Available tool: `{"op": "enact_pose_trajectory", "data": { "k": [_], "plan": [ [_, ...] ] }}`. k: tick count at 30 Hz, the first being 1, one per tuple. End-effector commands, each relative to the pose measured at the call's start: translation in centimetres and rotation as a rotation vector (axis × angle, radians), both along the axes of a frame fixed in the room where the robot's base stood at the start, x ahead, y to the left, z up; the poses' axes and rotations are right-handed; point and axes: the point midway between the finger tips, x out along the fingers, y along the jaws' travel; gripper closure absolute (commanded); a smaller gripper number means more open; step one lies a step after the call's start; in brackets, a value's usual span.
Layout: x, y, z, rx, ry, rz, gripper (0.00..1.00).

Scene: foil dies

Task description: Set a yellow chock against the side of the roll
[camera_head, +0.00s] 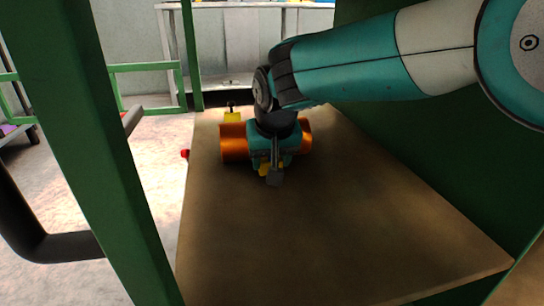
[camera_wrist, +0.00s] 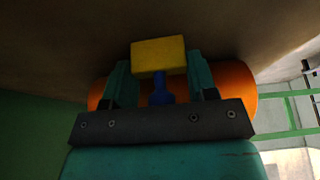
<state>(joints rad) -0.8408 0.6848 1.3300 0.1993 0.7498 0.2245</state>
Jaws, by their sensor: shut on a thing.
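The copper-orange roll (camera_head: 233,143) lies on its side across the brown board, partly hidden behind my gripper. It also shows in the wrist view (camera_wrist: 238,82) behind the fingers. My gripper (camera_head: 270,172) points down at the near side of the roll. In the wrist view my gripper (camera_wrist: 160,84) is shut on a yellow chock (camera_wrist: 158,55) by its blue handle. Only bits of this chock (camera_head: 264,169) show in the head view. I cannot tell whether it touches the roll or the board. A second yellow chock (camera_head: 232,117) sits at the roll's far side.
The brown board (camera_head: 330,230) is bare in front and to the right. A green post (camera_head: 90,150) stands at the left and a green wall (camera_head: 440,140) at the right. A small red thing (camera_head: 185,154) shows at the board's left edge.

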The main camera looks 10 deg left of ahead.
Motion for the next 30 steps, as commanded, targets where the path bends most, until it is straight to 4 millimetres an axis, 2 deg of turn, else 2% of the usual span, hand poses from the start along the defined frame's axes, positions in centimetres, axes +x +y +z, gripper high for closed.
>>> {"op": "enact_pose_trajectory", "data": {
  "k": [1, 4, 13, 19, 22, 30],
  "plan": [
    [0.0, -0.1, -0.1, -0.001, 0.001, -0.001, 0.45],
    [0.0, -0.1, -0.1, -0.001, 0.001, -0.001, 0.22],
    [0.1, -0.2, 0.0, 0.000, 0.000, -0.003, 0.22],
    [-0.3, -0.4, 2.0, -0.001, 0.001, -0.004, 0.22],
    [-2.1, -1.3, 1.1, -0.001, 0.000, 0.000, 0.22],
    [-7.8, -4.0, 1.2, 0.000, 0.000, -0.001, 0.22]
  ]
}}
